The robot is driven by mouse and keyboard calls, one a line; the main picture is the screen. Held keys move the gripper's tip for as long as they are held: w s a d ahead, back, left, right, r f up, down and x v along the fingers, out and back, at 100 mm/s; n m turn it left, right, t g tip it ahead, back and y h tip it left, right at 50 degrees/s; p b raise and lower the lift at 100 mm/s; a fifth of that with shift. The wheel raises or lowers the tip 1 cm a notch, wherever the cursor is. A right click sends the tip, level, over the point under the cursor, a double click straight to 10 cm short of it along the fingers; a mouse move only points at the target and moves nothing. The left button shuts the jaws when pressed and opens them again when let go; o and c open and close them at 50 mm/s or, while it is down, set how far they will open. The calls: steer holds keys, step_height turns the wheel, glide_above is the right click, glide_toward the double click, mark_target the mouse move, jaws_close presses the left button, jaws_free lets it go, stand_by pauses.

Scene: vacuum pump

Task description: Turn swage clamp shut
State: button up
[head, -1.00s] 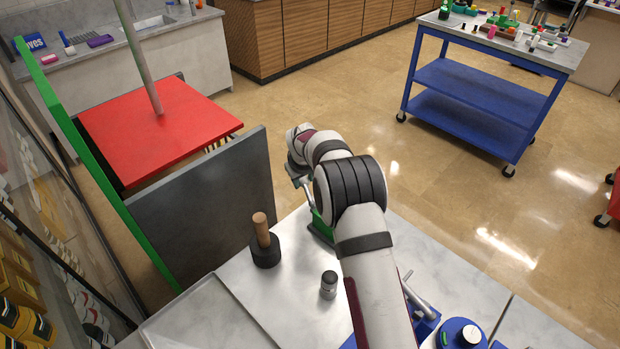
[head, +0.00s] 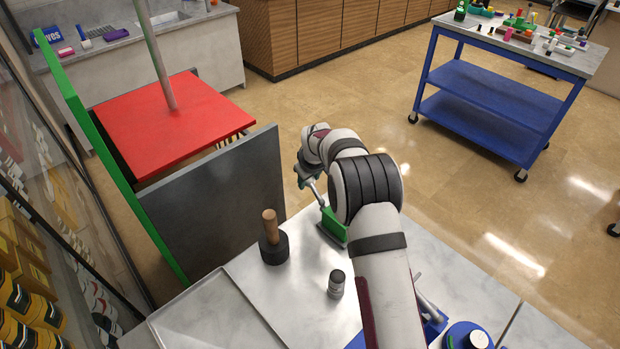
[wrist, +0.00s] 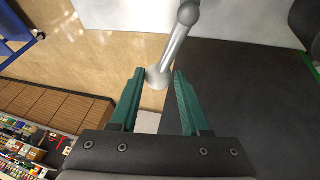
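The swage clamp shows in the head view as a green body (head: 333,227) at the far edge of the light worktop, partly hidden by my arm. A silver lever (head: 315,188) rises from it toward my gripper (head: 304,172). In the wrist view the silver lever (wrist: 177,45) runs down from the top, and its wide round end lies between the tips of the two green fingers of my gripper (wrist: 159,74). The fingers stand apart, with narrow gaps beside the lever end. I cannot tell whether either finger touches it.
A black mallet with a wooden handle (head: 270,240) and a small grey-capped bottle (head: 336,284) stand on the worktop (head: 290,305). A dark upright panel (head: 215,195) stands left of my gripper. Blue equipment (head: 465,335) sits near my arm. Open floor lies beyond.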

steer(key=o, duration=0.3)
steer(key=shift+o, duration=0.2)
steer(key=v, duration=1.5)
steer(key=shift+s+r, duration=0.2)
steer(key=shift+r, duration=0.15)
steer(key=shift+d, duration=0.1)
